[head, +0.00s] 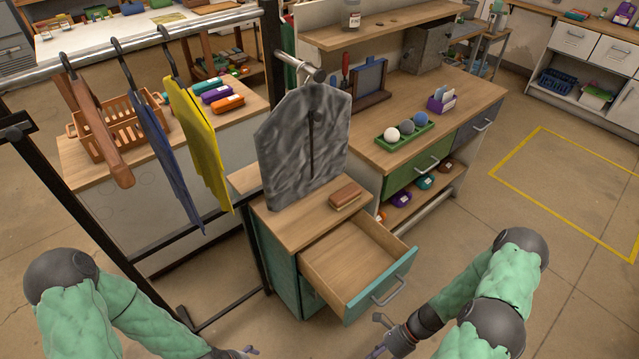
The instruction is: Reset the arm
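My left arm comes in from the lower left with green padding. Its gripper (238,352) is at the bottom edge, left of the open drawer, and is mostly cut off. My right arm comes in from the lower right. I cannot tell whether either gripper is open or shut. No object shows in either one.
A teal cabinet (285,265) has its empty top drawer (352,262) pulled out between my arms. A brown block (345,194) lies on its top. A garment rail (140,40) with hanging clothes stands at the left. Open floor (570,290) lies at the right.

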